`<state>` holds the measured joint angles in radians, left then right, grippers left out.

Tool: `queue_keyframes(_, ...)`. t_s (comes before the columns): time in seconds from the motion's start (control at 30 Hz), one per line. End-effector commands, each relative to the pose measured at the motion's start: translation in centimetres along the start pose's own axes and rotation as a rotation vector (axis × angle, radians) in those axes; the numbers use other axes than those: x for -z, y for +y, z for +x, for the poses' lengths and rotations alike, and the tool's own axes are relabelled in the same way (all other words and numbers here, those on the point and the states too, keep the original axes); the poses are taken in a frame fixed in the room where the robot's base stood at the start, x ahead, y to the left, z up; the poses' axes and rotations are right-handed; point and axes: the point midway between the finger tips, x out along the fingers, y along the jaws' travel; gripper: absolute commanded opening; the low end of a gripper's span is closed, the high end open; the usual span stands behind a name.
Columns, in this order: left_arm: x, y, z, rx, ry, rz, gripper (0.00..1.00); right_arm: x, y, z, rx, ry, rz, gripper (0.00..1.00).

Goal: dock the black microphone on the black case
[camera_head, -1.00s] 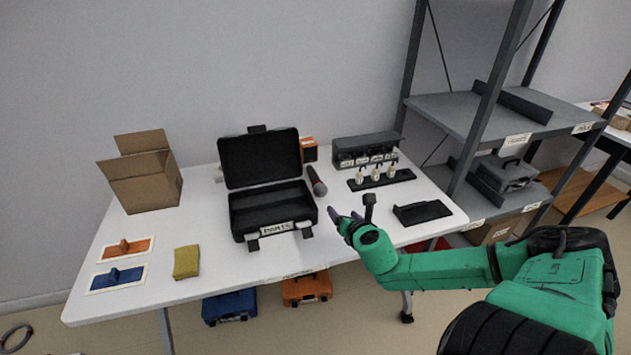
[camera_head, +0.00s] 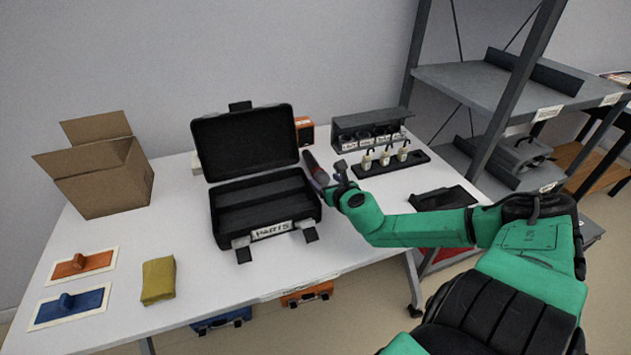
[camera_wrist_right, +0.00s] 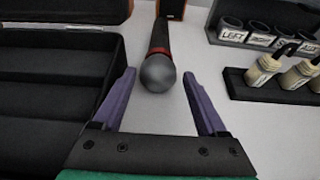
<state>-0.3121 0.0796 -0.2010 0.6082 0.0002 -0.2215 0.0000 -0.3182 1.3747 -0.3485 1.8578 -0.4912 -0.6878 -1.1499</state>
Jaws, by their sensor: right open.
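The black microphone (camera_head: 309,160) lies on the table just right of the black case, partly hidden by my right gripper. In the right wrist view the microphone (camera_wrist_right: 158,72) shows its grey ball head towards me, a red band and a dark handle pointing away. The black case (camera_head: 228,225) stands open with its lid raised and a PARTS label on its front; its edge also shows in the right wrist view (camera_wrist_right: 112,45). My right gripper (camera_head: 323,177) is open, its purple fingers on either side of the microphone's head, apart from it. My left gripper is out of view.
A rack of labelled cups (camera_head: 368,137) and a black holder with small bottles (camera_head: 390,166) stand behind right. A black tray (camera_head: 444,197) lies at the right. A cardboard box (camera_head: 100,185), two trowel-like tools and a yellow sponge (camera_head: 158,280) are left.

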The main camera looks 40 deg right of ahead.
Motion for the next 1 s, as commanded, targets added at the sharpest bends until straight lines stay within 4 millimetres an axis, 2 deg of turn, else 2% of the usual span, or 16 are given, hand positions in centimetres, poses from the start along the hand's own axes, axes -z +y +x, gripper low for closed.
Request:
queue_keyframes(0.23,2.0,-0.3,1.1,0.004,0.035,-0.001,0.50,0.0,0.1,2.2,-0.001,-0.001,0.007,0.75)
queue_keyframes(0.47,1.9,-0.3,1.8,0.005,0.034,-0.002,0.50,0.0,0.2,5.6,-0.004,0.002,0.006,0.75)
queue_keyframes(0.73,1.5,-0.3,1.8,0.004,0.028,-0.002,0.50,0.0,0.2,6.0,-0.005,0.004,0.000,0.75)
queue_keyframes(0.87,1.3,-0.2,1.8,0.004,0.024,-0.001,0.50,0.0,0.2,6.0,-0.005,0.004,0.000,0.25)
queue_keyframes(0.9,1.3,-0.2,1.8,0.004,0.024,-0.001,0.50,0.0,0.2,6.0,-0.005,0.005,0.001,0.10)
queue_keyframes(0.93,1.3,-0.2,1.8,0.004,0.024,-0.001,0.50,0.0,0.2,6.0,-0.005,0.005,0.001,0.00)
queue_keyframes(1.0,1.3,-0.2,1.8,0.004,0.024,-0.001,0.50,-0.1,0.2,5.9,-0.005,0.003,0.001,0.00)
